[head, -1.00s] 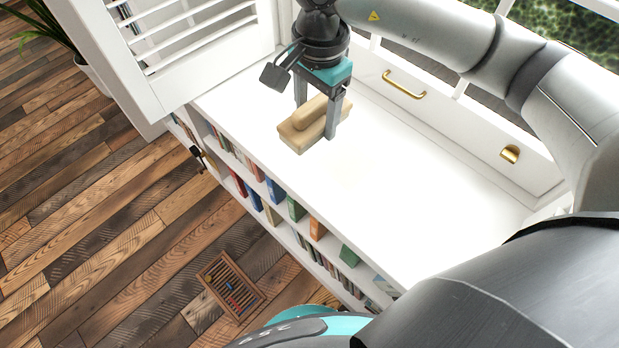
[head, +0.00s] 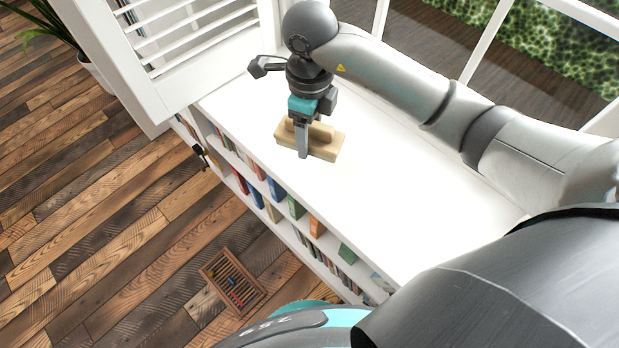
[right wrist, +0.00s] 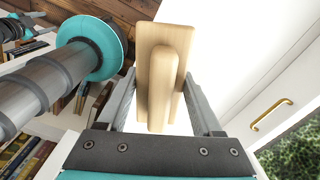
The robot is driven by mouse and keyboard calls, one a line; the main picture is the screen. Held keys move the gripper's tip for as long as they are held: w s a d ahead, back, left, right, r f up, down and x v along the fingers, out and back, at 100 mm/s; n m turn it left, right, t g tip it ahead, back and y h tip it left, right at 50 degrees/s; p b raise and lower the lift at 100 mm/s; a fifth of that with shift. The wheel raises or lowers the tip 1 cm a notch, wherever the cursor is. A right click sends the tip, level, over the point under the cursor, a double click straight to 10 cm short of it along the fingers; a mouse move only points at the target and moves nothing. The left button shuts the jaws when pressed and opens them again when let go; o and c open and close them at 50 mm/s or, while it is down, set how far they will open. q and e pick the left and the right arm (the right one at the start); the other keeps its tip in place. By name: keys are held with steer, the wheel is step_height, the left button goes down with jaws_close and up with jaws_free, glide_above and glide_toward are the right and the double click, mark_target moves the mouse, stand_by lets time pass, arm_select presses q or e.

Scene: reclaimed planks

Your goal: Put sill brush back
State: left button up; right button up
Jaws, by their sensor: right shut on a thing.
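The sill brush (head: 329,151) is a pale wooden block with a raised wooden grip along it. It is over the white sill top (head: 400,205), near the left end. My right gripper (head: 303,146) is shut on the brush, with a finger on either side of its grip. In the right wrist view the brush (right wrist: 152,42) sits between the two fingers (right wrist: 160,108), its block beyond the grip. I cannot tell whether the block touches the sill.
A white louvred shutter (head: 200,65) stands close to the left of the brush. Shelves of books (head: 270,190) lie below the sill's front edge. An abacus-like frame (head: 232,282) is on the plank floor. The sill to the right is clear, with the window (head: 440,40) behind.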

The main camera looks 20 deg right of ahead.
steer(key=b, duration=0.2)
glide_above(309, 185)
step_height(309, 185, down, 12)
steer(key=shift+r, duration=0.15)
steer(key=shift+f+b, duration=0.3)
steer(key=shift+f, duration=0.15)
step_height(309, 185, down, 4)
steer(key=shift+r+b, duration=0.2)
steer(key=shift+b, duration=0.35)
steer(key=shift+d+f, duration=0.1)
steer(key=shift+f, duration=0.15)
steer(key=o, duration=1.3)
arm_select(q)
steer(key=shift+t, duration=0.3)
steer(key=w+a+f, duration=0.1)
steer(key=f, duration=0.1)
steer(key=w+a+f, duration=0.1)
steer(key=w+f, duration=0.1)
steer(key=shift+a, duration=0.15)
steer(key=shift+s+r, duration=0.1)
arm_select(e)
steer(key=shift+r, duration=0.2)
